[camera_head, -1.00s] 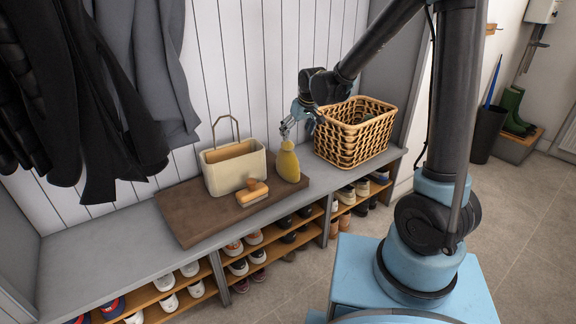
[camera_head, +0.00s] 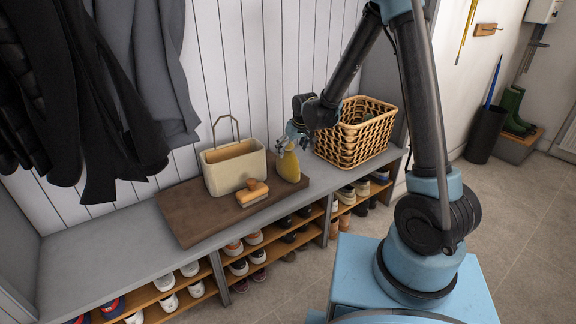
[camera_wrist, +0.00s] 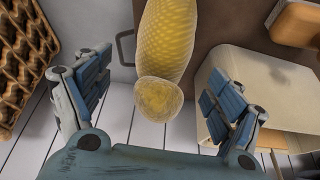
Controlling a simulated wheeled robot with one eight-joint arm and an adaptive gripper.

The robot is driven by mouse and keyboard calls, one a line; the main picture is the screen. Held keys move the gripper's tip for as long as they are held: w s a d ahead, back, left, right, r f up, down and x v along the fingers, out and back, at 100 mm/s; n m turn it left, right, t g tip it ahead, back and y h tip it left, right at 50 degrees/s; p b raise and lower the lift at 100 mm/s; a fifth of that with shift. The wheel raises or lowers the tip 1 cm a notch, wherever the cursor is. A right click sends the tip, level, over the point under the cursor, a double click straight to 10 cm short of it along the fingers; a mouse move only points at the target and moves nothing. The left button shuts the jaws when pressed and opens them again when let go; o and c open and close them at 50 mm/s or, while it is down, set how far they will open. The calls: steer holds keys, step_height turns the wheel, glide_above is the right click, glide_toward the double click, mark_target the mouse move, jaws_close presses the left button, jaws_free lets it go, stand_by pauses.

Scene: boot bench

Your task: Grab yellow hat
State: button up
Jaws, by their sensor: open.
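The yellow hat (camera_head: 288,166) is a knitted beanie with a round pompom, on the brown board on the bench. In the wrist view the yellow hat (camera_wrist: 168,45) shows its ribbed body at the top and the pompom below it, between my fingers. My gripper (camera_head: 291,137) is at the top of the hat in the head view. In the wrist view my gripper (camera_wrist: 160,95) is open, with one blue-padded finger on each side of the hat. A gap shows between each finger and the hat. The far end of the hat is out of the wrist view.
A cream caddy with a handle (camera_head: 226,172) and a wooden brush (camera_head: 252,192) share the brown board (camera_head: 190,218) with the hat. A wicker basket (camera_head: 345,150) stands close to the right. The bench (camera_head: 90,262) is bare at left; shoes fill the shelves below.

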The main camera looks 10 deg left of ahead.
steer(key=shift+a+x, duration=0.2)
steer(key=shift+x, duration=2.55)
steer(key=shift+s, duration=0.1)
steer(key=shift+c, duration=0.2)
steer(key=c, duration=1.2)
